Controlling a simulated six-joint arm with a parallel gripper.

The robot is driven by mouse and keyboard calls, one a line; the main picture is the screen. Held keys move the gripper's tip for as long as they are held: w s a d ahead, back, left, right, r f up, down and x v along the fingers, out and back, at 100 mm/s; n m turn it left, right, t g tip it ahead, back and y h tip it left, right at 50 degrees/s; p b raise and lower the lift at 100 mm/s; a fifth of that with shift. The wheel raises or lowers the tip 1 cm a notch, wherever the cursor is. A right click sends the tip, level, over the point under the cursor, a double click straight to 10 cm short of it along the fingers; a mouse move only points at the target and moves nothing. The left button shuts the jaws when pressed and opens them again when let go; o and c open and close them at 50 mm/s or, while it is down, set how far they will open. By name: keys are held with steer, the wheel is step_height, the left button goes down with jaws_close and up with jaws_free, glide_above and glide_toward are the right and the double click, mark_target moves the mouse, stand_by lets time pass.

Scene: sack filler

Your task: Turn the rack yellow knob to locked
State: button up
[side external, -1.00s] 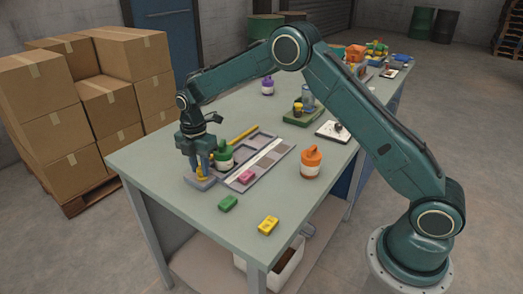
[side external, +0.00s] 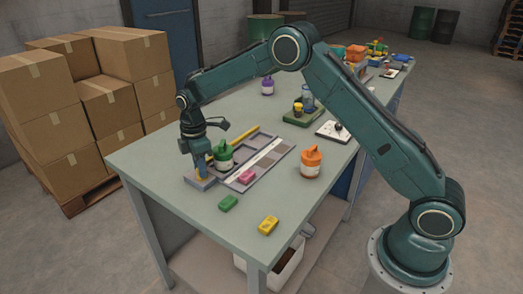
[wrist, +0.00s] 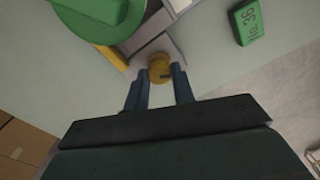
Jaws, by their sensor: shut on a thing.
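The yellow knob (wrist: 159,68) sits on the grey block at the left front end of the rack (side external: 264,158). In the side external view only a bit of the knob (side external: 202,174) shows between my fingers. My gripper (wrist: 159,80) points down over the knob, with its two blue fingers one on each side, shut on it. A small dark mark shows on the knob's top in the wrist view. I cannot read from these frames which setting the knob points to.
A green-lidded container (side external: 223,154) stands right beside my gripper on the rack. A pink block (side external: 244,178) lies on the rack. A green block (side external: 228,203), a yellow block (side external: 268,225) and an orange container (side external: 311,162) are on the table in front and to the right.

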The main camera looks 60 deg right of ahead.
steer(key=m, duration=0.5)
steer(key=shift+d+m, duration=0.1)
steer(key=shift+m, duration=0.3)
steer(key=m, duration=0.6)
steer(key=o, duration=1)
step_height(320, 180, up, 14)
stand_by(0.5)
steer(key=shift+d, duration=0.1)
